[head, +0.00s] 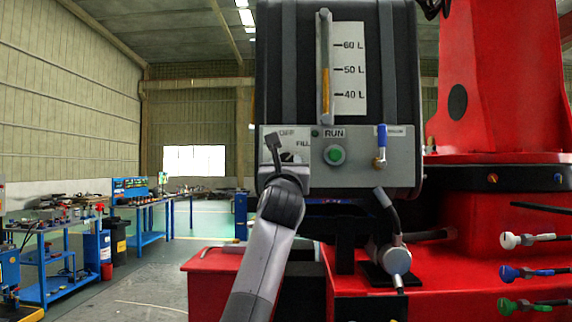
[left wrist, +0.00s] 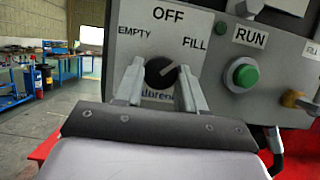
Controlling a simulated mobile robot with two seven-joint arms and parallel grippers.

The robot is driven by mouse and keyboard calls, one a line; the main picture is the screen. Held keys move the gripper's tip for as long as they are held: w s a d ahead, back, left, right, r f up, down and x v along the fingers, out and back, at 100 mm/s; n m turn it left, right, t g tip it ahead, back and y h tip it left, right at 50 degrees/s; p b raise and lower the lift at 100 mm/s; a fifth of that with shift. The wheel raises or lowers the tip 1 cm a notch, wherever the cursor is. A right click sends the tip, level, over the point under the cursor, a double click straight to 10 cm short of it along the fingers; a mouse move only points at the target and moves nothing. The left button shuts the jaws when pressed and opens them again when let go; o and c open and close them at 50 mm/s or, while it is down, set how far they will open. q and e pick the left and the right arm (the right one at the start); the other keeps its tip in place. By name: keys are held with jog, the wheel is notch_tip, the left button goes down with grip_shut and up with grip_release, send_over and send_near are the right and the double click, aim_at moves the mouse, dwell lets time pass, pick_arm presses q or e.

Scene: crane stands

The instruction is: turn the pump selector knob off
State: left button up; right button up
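The pump selector knob (left wrist: 160,73) is a round black dial on the grey control panel (left wrist: 215,50). Its white mark points up and right, towards the FILL label; OFF is printed above and EMPTY at left. The knob shows partly in the head view (head: 289,157), behind my gripper. My left gripper (left wrist: 160,84) has its fingers apart, one on each side of the knob. A gap shows at the left finger; the right finger looks very close, and I cannot tell if it touches. My right gripper is in neither view.
A green RUN button (head: 334,155) and a blue-handled valve (head: 381,145) sit right of the knob on the panel. A level gauge (head: 325,66) is above. A red crane base (head: 490,240) is at right. Blue workbenches (head: 50,265) stand far left.

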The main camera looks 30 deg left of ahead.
pick_arm(q)
jog(key=shift+n+g+y, duration=0.3)
jog(key=shift+n, duration=0.3)
jog(key=shift+w+d+r+n+g+y+p, duration=0.15)
jog(key=shift+n+g+y, duration=0.5)
jog(key=shift+n, duration=1.25)
jog(key=shift+s+f+n+g+y+p, duration=0.15)
jog(key=shift+n+g+y, duration=0.5)
jog(key=shift+n, duration=1.25)
jog(key=shift+w+d+r+n+g+y+p, duration=0.15)
jog(key=shift+n+g+y, duration=0.25)
jog(key=shift+n+g, duration=1)
jog(key=shift+n+t, duration=0.4)
jog(key=shift+n, duration=0.2)
jog(key=o, duration=1.1)
jog(key=shift+c, duration=0.2)
